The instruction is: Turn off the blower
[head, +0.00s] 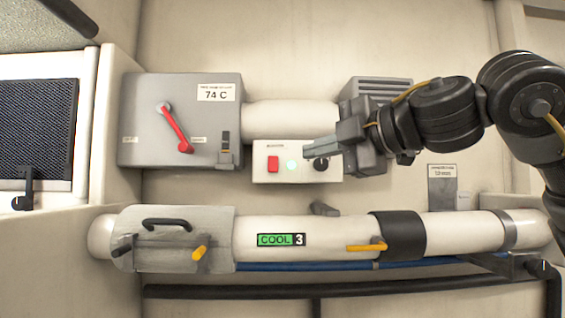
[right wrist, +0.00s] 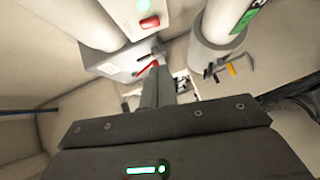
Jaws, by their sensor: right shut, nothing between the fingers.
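The blower's control box is probably the small white panel (head: 262,176) at the centre of the head view. It carries a red rocker or button (head: 272,164), a lit green lamp (head: 292,165) and a black knob (head: 320,164). Its heading is too small to read surely. My right gripper (head: 306,148) is shut and empty, its tips in front of the panel's top edge near the lamp. I cannot tell whether they touch it. My left gripper is not in view.
A grey box (head: 140,125) with a red lever (head: 178,130) and a "74 C" label stands left of the panel. A dark grille (head: 38,125) is at far left.

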